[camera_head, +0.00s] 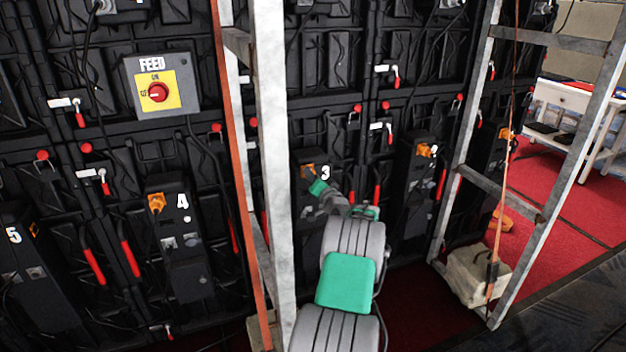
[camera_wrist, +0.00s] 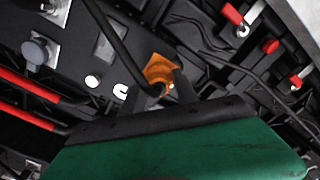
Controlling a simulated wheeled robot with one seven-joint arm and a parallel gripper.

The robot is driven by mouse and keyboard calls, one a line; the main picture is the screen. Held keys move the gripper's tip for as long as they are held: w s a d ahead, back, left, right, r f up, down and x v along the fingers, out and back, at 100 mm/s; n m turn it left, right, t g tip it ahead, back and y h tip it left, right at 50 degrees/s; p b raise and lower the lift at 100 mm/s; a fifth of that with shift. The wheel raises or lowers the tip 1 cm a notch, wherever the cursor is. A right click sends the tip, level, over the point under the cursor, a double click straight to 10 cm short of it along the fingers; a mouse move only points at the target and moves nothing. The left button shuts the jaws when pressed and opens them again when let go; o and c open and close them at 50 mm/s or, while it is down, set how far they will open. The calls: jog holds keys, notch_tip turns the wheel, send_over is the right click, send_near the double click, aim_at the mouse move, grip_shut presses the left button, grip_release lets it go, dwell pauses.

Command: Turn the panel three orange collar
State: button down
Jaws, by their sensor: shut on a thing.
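The panel three box (camera_head: 322,160), black with a white number 3, is on the back of the video wall. Its orange collar (camera_head: 306,169) sits at the box's upper left, partly hidden by my gripper (camera_head: 313,177) in the head view. In the wrist view the orange collar (camera_wrist: 159,68) shows just beyond my fingertips (camera_wrist: 166,88), one finger on each side of its lower part. My gripper is shut on the collar. A black cable runs past the collar's left in the wrist view.
An upright metal frame post (camera_head: 268,170) stands just left of my arm, another ladder-like frame (camera_head: 470,150) to the right. Orange connectors are on panel four (camera_head: 157,203) and the box to the right (camera_head: 426,150). A FEED switch (camera_head: 158,92) is at upper left.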

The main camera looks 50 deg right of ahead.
dwell(0.3)
jog(key=c, duration=0.9)
grip_release()
jog(key=v, duration=0.7)
jog(key=shift+s+a, duration=0.2)
jog(key=shift+s, duration=0.15)
